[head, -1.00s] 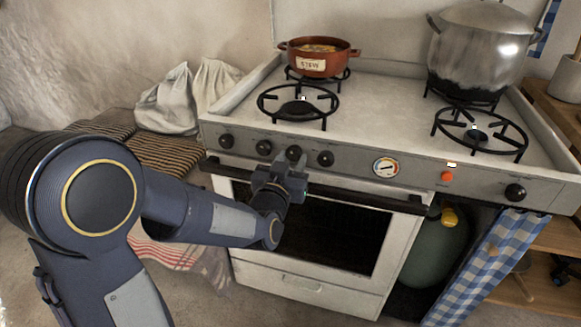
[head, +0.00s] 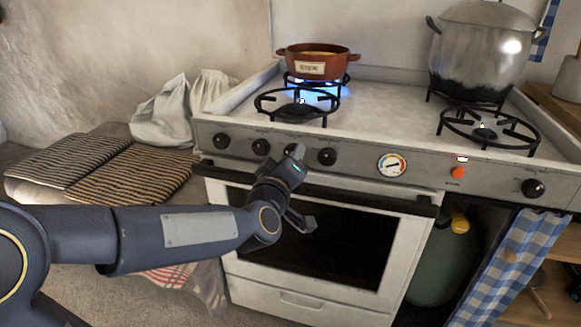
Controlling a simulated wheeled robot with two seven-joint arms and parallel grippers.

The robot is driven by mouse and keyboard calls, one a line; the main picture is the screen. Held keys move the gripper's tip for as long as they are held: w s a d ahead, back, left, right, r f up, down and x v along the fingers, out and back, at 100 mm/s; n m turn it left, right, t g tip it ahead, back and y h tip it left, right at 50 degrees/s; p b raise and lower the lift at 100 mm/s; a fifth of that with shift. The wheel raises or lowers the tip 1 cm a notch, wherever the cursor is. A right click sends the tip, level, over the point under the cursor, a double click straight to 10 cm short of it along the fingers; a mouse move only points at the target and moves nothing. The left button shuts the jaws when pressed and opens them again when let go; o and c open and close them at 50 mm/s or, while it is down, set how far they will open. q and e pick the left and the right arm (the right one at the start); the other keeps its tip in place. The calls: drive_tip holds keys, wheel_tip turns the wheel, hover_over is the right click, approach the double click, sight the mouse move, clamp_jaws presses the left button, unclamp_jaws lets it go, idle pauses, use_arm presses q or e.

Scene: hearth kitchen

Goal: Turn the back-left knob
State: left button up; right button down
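The stove's front panel has a row of black knobs on its left part: the far-left knob (head: 222,140), a second knob (head: 261,147), a third knob (head: 291,149) partly covered by my gripper, and a fourth knob (head: 327,156). A blue flame (head: 327,90) burns on the back-left burner under the brown stew pot (head: 317,65). My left gripper (head: 302,188) is in front of the oven door, just below the third knob, with its fingers spread and nothing between them. Whether a finger touches the knob is unclear. My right gripper is out of view.
The front-left burner (head: 298,104) is empty and shows no large flame. A big steel pot (head: 480,55) stands on the back-right burner. The oven handle (head: 370,200) runs below the panel. A gauge (head: 392,164), an orange button (head: 458,172) and another knob (head: 533,189) are further right.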

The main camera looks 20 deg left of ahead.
use_arm(q)
drive_tip(key=shift+n+b, duration=0.3)
drive_tip(key=shift+n, duration=0.4)
drive_tip(key=o, duration=1)
drive_tip(key=shift+s, duration=0.1)
drive_tip(key=s+p, duration=0.2)
drive_tip(key=s, duration=0.5)
drive_tip(key=shift+s+d, duration=0.2)
drive_tip(key=shift+s, duration=0.15)
